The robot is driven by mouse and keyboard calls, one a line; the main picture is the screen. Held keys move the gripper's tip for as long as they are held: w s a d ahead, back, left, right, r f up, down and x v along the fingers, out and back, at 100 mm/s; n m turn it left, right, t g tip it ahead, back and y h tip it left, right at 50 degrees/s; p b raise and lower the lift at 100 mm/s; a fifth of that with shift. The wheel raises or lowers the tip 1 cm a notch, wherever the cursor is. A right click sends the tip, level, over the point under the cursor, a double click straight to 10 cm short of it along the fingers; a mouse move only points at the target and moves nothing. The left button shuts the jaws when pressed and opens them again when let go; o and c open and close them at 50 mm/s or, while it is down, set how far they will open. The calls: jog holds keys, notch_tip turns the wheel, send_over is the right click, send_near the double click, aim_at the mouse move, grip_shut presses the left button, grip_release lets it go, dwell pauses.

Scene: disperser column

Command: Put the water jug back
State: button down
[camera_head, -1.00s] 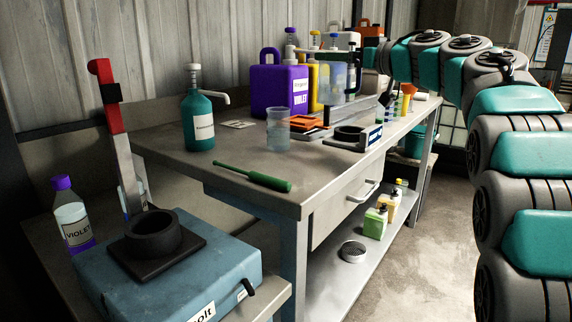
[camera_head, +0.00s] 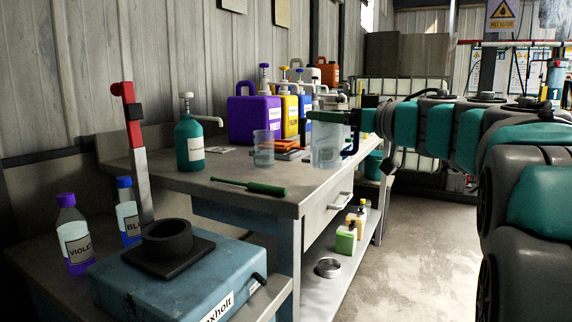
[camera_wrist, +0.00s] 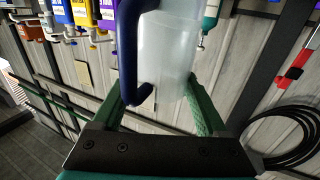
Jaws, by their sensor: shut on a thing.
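The water jug (camera_head: 329,148) is a clear, cloudy container with a dark blue handle (camera_head: 354,136). My gripper (camera_head: 332,116) is shut on it, with green fingers around its upper part. In the head view it looks upright, in front of the bench's right side; I cannot tell whether it touches the bench. In the wrist view the jug (camera_wrist: 168,50) sits between the two green fingers, and its blue handle (camera_wrist: 127,45) is at the left.
The grey bench (camera_head: 300,195) bears a clear beaker (camera_head: 263,149), a teal pump bottle (camera_head: 189,145), a green-handled tool (camera_head: 250,186) and purple (camera_head: 254,122) and yellow (camera_head: 289,115) canisters. A blue machine (camera_head: 185,280) stands at front left. Floor (camera_head: 430,250) at right is clear.

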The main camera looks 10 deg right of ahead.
aim_at(336, 136)
jog(key=w+a+f+b, duration=0.1)
jog(key=w+f, duration=0.1)
jog(key=w, duration=0.5)
jog(key=w+a+f+b, duration=0.1)
jog(key=w+a+f, duration=0.1)
jog(key=w, duration=0.6)
jog(key=shift+a+f+b, duration=0.2)
jog(key=shift+f+b, duration=0.15)
jog(key=shift+f, duration=0.2)
jog(key=shift+w+f, duration=0.1)
jog(key=shift+f, duration=0.05)
grip_release()
jog(key=p+v, duration=0.1)
jog(key=v, duration=1.1)
